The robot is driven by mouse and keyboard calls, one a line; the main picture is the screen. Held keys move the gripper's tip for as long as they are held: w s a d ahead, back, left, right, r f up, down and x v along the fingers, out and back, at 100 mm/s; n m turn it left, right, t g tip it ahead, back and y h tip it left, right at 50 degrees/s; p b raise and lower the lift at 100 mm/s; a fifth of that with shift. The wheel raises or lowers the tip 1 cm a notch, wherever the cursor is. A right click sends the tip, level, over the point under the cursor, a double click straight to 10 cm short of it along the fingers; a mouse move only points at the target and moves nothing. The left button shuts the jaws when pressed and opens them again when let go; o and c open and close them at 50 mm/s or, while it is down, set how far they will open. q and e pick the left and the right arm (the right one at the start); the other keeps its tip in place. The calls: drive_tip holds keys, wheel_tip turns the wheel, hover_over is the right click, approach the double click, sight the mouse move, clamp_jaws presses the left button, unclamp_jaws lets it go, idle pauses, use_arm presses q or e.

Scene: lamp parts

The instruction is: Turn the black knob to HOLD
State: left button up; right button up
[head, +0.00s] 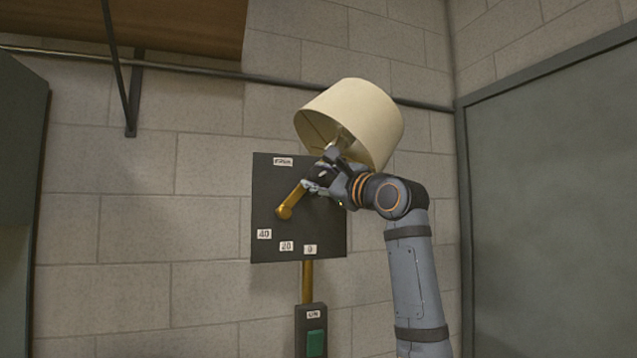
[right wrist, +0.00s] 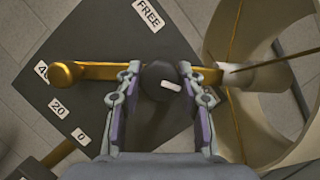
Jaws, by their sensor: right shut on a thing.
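The black knob (right wrist: 155,80) sits at the pivot of the brass lamp arm (head: 291,201), in front of a dark square panel (head: 272,222). My right gripper (head: 318,182) is shut on the knob; in the right wrist view its fingers (right wrist: 160,78) flank it on both sides. A white mark on the knob points right in that view, toward the lampshade side. The panel carries a FREE label (right wrist: 148,14) at one edge and labels 40, 20 and 0 at another. I see no HOLD label in either view. My left gripper is out of view.
A cream lampshade (head: 352,115) hangs just above and behind my right gripper, close to the wrist. A brass post (head: 307,281) runs below the panel to a box with a green switch (head: 315,343). A grey door (head: 550,200) is at right.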

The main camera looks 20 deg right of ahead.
idle(0.5)
drive_tip(key=o, duration=1.2)
drive_tip(key=v, duration=1.2)
drive_tip(key=shift+w+f, duration=0.1)
drive_tip(key=shift+f, duration=0.1)
